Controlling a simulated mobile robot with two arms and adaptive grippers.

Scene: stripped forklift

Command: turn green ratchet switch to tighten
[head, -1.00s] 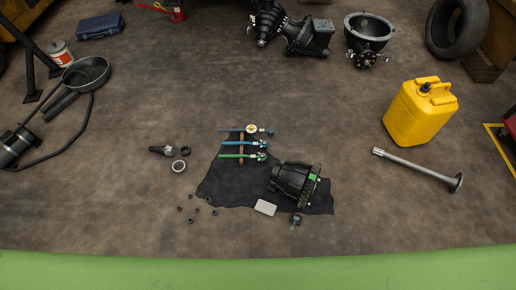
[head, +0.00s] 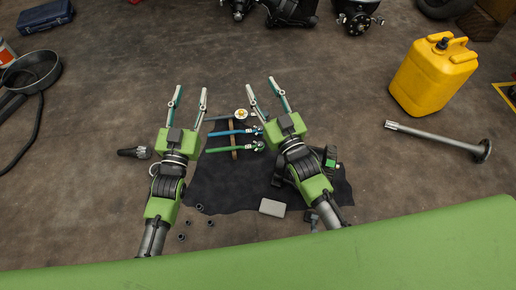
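A ratchet with a green handle (head: 226,149) lies on the dark cloth, its head (head: 257,146) toward the right. Its switch is too small to make out. A blue-handled ratchet (head: 230,132) lies just beyond it. My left gripper (head: 188,96) is open and empty, left of and beyond the ratchets, above the floor. My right gripper (head: 265,92) is open and empty, beyond and slightly right of the ratchet heads. Neither gripper touches a tool.
A wooden strip (head: 234,153) lies across the ratchet handles. My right arm partly hides a black gear housing (head: 330,160). Small nuts lie near left.

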